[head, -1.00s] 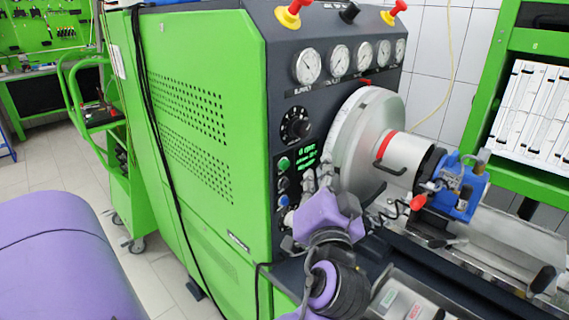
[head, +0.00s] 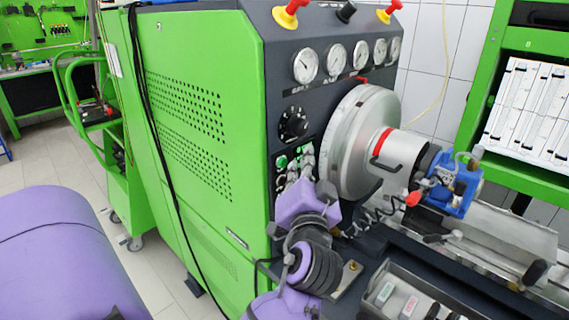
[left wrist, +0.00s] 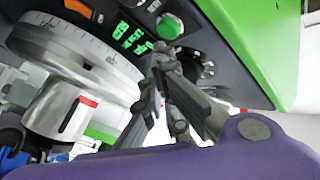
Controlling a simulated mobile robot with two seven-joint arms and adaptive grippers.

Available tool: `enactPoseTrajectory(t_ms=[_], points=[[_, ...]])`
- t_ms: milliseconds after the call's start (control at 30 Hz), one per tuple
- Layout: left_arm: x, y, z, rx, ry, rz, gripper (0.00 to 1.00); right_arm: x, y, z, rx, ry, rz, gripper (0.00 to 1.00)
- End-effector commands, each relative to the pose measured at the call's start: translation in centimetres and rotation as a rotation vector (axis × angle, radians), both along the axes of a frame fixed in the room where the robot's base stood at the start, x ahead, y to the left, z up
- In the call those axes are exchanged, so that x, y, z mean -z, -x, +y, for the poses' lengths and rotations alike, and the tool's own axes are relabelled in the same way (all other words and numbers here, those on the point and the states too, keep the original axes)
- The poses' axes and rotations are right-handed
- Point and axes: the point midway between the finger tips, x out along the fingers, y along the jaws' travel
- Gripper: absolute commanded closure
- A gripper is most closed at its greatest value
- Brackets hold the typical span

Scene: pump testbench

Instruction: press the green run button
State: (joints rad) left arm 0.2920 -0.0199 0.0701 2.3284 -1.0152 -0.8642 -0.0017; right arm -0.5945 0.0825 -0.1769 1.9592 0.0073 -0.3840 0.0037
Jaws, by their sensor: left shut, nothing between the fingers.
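The green run button (head: 282,161) is a small round button on the dark front panel of the green testbench, at the upper left of a column of buttons. It also shows large and uncovered in the left wrist view (left wrist: 170,27). My left gripper (head: 305,158) is shut and empty, in front of the panel just right of the button. In the left wrist view its fingertips (left wrist: 160,58) point toward the panel just below the button, and I see no contact. The fingers hide most of the green display (head: 296,150) in the head view. My right gripper is not in view.
A large silver disc (head: 352,140) with a chuck stands close right of my left gripper. A black knob (head: 294,123) and a row of gauges (head: 334,58) are above.

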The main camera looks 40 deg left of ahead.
Motion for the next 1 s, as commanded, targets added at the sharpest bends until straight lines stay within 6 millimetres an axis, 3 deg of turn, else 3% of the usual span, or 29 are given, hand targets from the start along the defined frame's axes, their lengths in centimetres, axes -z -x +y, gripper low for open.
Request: enactPoseTrajectory(t_ms=[1000], points=[[-0.12, 0.01, 0.53, -0.002, 0.0, -0.001, 1.0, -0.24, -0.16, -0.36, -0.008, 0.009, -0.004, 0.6]])
